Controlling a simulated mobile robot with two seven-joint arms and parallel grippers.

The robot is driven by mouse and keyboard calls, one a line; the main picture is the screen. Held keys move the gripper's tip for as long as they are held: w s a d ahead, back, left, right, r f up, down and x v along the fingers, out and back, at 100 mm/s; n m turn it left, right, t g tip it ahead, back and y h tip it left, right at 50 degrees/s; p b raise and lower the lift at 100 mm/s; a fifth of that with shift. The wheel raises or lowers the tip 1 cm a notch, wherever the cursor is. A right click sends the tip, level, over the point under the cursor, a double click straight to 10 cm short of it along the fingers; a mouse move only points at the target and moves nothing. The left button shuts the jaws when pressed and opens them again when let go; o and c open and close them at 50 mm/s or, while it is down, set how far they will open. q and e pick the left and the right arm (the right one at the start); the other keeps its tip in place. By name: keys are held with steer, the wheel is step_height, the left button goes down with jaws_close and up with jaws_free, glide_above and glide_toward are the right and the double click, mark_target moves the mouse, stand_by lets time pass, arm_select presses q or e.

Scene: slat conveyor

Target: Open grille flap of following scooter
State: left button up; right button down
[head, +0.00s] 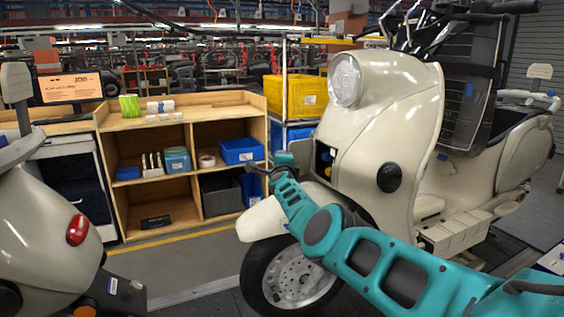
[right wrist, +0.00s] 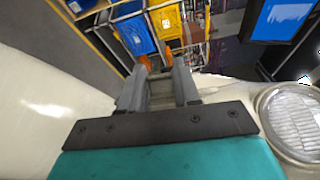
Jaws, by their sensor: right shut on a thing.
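The following scooter (head: 395,125) is cream, with a round headlight (head: 345,80) and a dark round horn on its front. A dark opening (head: 325,160) with blue and yellow parts shows in its front, left of the horn. My right gripper (head: 256,169) is in front of that opening, at the end of my teal arm. The headlight also shows at the right (right wrist: 294,122). My left gripper is out of view.
Another cream scooter (head: 45,215) with a red tail light stands at the left. A wooden shelf (head: 187,108) with blue bins and a yellow crate (head: 294,97) stand behind. Grey floor lies open between the scooters.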

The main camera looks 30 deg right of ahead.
steer(key=shift+w+a, duration=0.2)
steer(key=shift+a, duration=0.05)
stand_by(0.3)
steer(key=c, duration=1)
jaws_free()
steer(key=shift+o, duration=1)
steer(key=shift+d, duration=0.1)
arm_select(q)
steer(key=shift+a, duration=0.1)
arm_select(e)
steer(key=shift+s, duration=0.1)
